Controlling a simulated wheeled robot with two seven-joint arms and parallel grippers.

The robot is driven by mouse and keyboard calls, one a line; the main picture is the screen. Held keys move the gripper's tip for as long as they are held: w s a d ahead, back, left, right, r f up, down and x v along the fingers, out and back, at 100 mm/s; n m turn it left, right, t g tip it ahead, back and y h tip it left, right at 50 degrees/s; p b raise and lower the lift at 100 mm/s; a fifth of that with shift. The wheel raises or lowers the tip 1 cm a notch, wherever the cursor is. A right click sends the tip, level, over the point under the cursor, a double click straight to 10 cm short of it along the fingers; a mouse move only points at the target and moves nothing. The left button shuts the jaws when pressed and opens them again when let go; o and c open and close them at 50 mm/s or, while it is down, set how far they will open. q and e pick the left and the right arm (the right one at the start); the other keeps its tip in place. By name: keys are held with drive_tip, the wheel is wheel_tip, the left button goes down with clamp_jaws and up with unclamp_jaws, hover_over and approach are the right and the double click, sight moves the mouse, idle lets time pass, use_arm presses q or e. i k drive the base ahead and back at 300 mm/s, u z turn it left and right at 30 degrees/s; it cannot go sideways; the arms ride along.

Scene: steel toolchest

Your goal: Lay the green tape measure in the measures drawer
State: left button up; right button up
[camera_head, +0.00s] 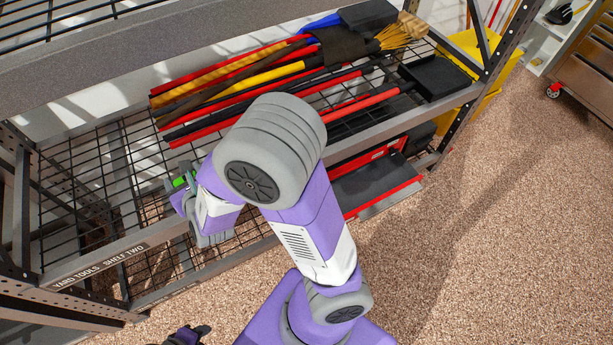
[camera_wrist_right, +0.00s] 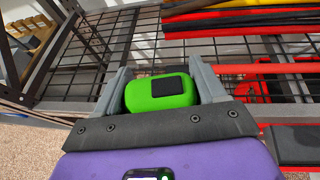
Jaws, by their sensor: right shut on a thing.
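The green tape measure (camera_wrist_right: 172,86), with a dark square patch on its face, sits between the two grey fingers of my right gripper (camera_wrist_right: 160,85) in the right wrist view. The gripper is shut on it. In the head view my right gripper (camera_head: 186,200) is over the wire shelf at the left, with a small green part of the tape measure (camera_head: 180,182) showing; the arm hides much around it. Only a dark end of my left gripper (camera_head: 190,336) shows at the bottom edge, and its jaws are unclear. No measures drawer can be made out; a steel toolchest (camera_head: 588,72) stands at the far right.
The wire shelf (camera_head: 85,175) has a steel front rail (camera_head: 105,258). Long-handled tools (camera_head: 235,75) and a broom (camera_head: 402,32) lie on it. A red-edged black tray (camera_head: 375,185) is lower down. The speckled floor (camera_head: 500,230) at right is clear.

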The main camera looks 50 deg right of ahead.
sight(368, 190)
drive_tip(key=z, duration=0.4)
drive_tip(key=k, duration=0.95)
drive_tip(key=z, duration=0.55)
drive_tip(key=i, duration=0.9)
drive_tip(key=z, duration=0.6)
drive_tip(key=i, duration=0.6)
drive_tip(key=z, duration=0.05)
